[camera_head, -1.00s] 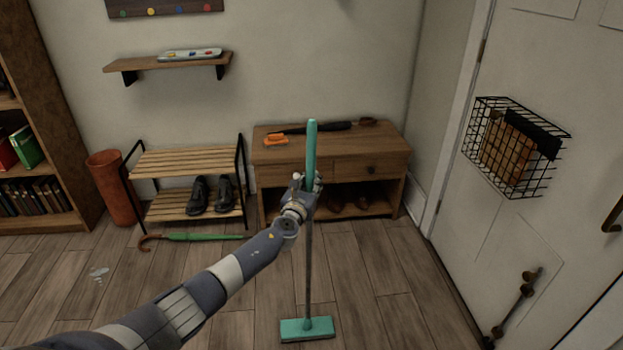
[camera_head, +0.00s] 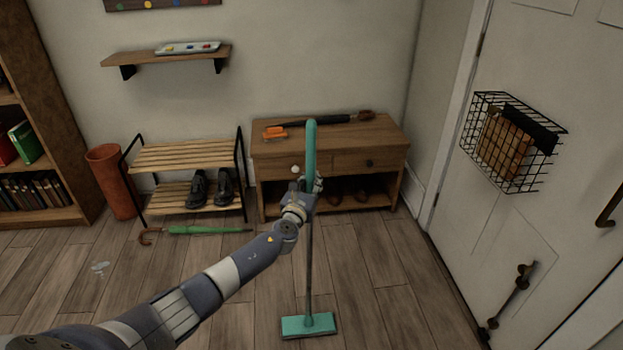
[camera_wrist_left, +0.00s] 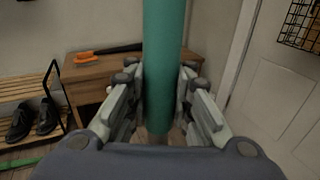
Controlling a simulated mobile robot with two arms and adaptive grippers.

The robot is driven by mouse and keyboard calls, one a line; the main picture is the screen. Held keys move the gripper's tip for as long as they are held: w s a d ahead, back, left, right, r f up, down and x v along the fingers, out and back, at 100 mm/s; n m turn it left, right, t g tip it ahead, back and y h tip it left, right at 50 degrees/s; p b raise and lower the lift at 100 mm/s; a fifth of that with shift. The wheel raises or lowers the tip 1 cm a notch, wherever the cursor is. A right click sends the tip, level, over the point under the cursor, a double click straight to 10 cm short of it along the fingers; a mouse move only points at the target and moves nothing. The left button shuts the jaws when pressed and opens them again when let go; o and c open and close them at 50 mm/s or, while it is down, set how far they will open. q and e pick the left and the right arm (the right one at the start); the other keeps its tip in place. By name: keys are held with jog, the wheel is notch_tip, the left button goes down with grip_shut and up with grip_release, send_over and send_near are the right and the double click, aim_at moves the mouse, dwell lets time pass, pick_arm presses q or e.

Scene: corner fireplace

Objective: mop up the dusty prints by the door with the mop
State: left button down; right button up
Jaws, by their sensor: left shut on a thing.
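The mop has a teal grip and a grey pole (camera_head: 309,262), with a flat teal head (camera_head: 308,325) low over or on the floor; I cannot tell if it touches. My left gripper (camera_head: 307,186) is shut on the mop's teal grip, and the mop stands nearly upright. The left wrist view shows the teal grip (camera_wrist_left: 164,70) between both fingers. One pale smudge (camera_head: 99,268) shows on the wooden floor at the left, well away from the mop head. The door (camera_head: 520,215) is at the right. My right gripper is not in view.
A wooden bench (camera_head: 376,150) with an orange-handled item (camera_head: 274,133) on top stands behind the mop. A slatted shoe rack (camera_head: 190,155), a green umbrella (camera_head: 205,230) on the floor and a terracotta bin (camera_head: 112,180) are at the left. A wire basket (camera_head: 510,140) hangs on the door.

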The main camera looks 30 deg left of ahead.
pick_arm(q)
jog(key=shift+s+d+r, duration=0.1)
jog(key=shift+s, duration=0.05)
jog(key=shift+s+d+p, duration=0.15)
jog(key=shift+p, duration=0.15)
jog(key=s+d+p, duration=0.5)
jog(key=s+d, duration=0.4)
jog(key=s, duration=0.5)
jog(key=s+d+p, duration=0.4)
jog(key=s+d, duration=0.6)
jog(key=s, duration=0.4)
jog(key=shift+p, duration=0.35)
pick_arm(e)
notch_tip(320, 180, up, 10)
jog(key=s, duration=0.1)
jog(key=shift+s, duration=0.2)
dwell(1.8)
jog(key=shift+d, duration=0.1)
